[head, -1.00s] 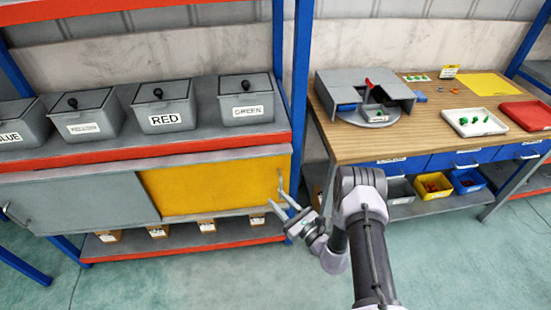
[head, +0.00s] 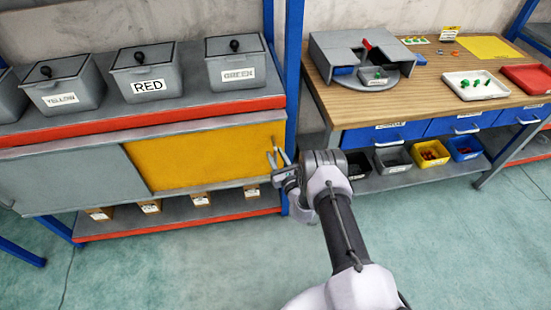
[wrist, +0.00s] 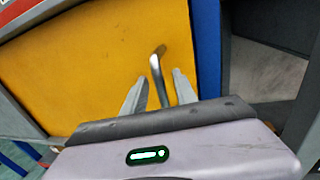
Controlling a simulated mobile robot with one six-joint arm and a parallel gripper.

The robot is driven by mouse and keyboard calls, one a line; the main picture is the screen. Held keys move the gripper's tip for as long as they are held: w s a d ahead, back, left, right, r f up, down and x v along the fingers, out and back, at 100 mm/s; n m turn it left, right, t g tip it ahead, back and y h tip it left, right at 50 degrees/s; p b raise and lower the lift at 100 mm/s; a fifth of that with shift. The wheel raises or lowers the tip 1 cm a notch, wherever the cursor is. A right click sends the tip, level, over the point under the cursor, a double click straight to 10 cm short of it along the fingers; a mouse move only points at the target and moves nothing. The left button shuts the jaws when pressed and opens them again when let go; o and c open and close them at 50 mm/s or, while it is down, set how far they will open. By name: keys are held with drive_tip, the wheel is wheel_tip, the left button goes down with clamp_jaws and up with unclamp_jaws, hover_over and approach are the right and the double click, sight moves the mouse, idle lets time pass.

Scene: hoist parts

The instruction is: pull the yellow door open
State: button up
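The yellow door (head: 205,160) is a sliding-looking panel to the right of a grey panel, under the red-edged shelf, and it looks closed. It also fills much of the wrist view (wrist: 95,60). Its metal bar handle (wrist: 156,66) stands out near the door's right edge. My gripper (head: 277,157) is at that handle in the head view. In the wrist view its two fingers (wrist: 160,78) are apart, one on each side of the handle, with gaps visible. The handle's lower end is hidden behind the gripper body.
A blue rack post (head: 291,75) stands just right of the door. Labelled grey bins, including the RED bin (head: 153,72), sit on the shelf above. A workbench (head: 430,95) with blue drawers is to the right. The green floor (head: 180,265) in front is clear.

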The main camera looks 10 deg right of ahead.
drive_tip(key=shift+w, duration=0.25)
drive_tip(key=shift+r, duration=0.1)
drive_tip(key=shift+c, duration=0.4)
clamp_jaws()
drive_tip(key=shift+a, duration=0.1)
idle(0.8)
